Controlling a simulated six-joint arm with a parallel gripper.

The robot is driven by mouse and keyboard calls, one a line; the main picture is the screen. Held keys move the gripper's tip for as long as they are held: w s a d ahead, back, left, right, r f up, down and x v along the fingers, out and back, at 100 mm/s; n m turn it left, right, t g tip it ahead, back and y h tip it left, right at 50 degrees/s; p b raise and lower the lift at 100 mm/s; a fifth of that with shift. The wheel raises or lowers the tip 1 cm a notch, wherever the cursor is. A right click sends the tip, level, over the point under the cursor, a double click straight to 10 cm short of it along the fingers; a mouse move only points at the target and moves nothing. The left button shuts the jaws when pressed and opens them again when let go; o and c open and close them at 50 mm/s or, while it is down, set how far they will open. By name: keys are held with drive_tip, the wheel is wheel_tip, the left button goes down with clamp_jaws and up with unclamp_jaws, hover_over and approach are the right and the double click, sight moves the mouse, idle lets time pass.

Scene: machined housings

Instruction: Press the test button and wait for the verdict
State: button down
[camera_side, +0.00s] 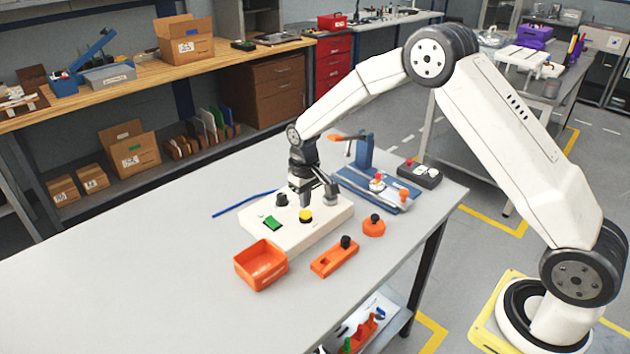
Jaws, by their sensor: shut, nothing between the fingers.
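A white panel box (318,232) lies on the grey bench. On its top are a yellow button (306,216), a green rectangular piece (271,222) and a black knob (282,199). No label shows which one is the test button. My gripper (316,199) points down over the box, shut and empty, with its fingers just above and behind the yellow button. I cannot tell whether a fingertip touches it. My gripper hides part of the box's back right area. No readable verdict shows.
An orange bin (262,264), an orange block (334,260) and an orange round piece (374,227) sit in front of the box. A blue clamp fixture (364,150) and a dark button box (420,174) stand behind right. The bench's left side is clear except for a blue rod (243,203).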

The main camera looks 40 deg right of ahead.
sight(306, 213)
drive_tip(key=shift+f, duration=0.25)
drive_tip(key=shift+f, duration=0.4)
drive_tip(key=shift+f, duration=0.3)
drive_tip(key=shift+f, duration=0.35)
drive_tip(key=shift+r, duration=2.95)
drive_tip(key=shift+s, duration=0.1)
